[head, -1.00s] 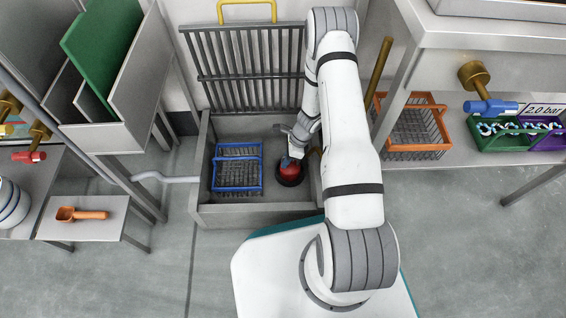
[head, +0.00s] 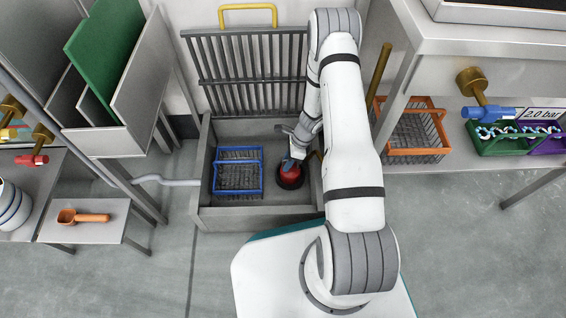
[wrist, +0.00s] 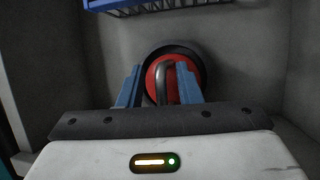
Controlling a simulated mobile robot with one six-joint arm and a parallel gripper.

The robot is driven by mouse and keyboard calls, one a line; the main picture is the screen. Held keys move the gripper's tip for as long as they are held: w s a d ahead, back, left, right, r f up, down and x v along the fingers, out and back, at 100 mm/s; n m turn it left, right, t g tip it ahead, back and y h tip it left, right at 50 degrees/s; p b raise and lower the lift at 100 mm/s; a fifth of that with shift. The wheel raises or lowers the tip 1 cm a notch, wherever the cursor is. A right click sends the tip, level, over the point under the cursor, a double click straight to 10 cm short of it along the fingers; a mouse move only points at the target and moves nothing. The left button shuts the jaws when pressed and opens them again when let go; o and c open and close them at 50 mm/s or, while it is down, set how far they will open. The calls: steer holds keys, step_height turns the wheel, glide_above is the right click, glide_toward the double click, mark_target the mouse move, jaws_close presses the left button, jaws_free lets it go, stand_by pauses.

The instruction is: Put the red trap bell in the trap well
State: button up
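The red trap bell (head: 290,172) is low in the grey basin, right of the blue basket. In the wrist view the red bell (wrist: 153,78) has a dark handle and sits within the dark round rim of the trap well (wrist: 199,60). It looks roughly centred; how deep it sits I cannot tell. My gripper (wrist: 158,85) has its two blue fingers apart, one on each side of the handle, with a gap on the left. The right finger overlaps the handle's edge in view. In the head view my gripper (head: 288,160) is just above the bell.
A blue wire basket (head: 238,190) stands beside the bell. The basin (head: 255,217) has raised walls close around my gripper. A barred grate (head: 250,75) with a yellow handle stands upright behind. An orange basket (head: 415,150) is on the right bench.

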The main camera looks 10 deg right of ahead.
steer(key=p+v, duration=0.4)
steer(key=v, duration=0.6)
step_height(320, 180, up, 14)
steer(key=n, duration=0.5)
glide_above(297, 165)
steer(key=a, duration=0.1)
steer(key=s+a+r+n+h, duration=0.1)
steer(key=s+r+n, duration=0.15)
steer(key=r, duration=0.35)
steer(key=s+a+r+n+h, duration=0.1)
steer(key=s+r+n, duration=0.15)
steer(key=r, duration=0.35)
steer(key=s+a+r+n+t+h, duration=0.1)
steer(key=s+r+n+t+h, duration=0.1)
steer(key=s+r+n, duration=0.8)
steer(key=s+r, duration=0.3)
steer(key=s, duration=0.2)
steer(key=shift+s+r+n+h, duration=0.2)
steer(key=shift+s+n+h, duration=0.05)
steer(key=shift+n+h, duration=0.15)
steer(key=shift+a, duration=0.1)
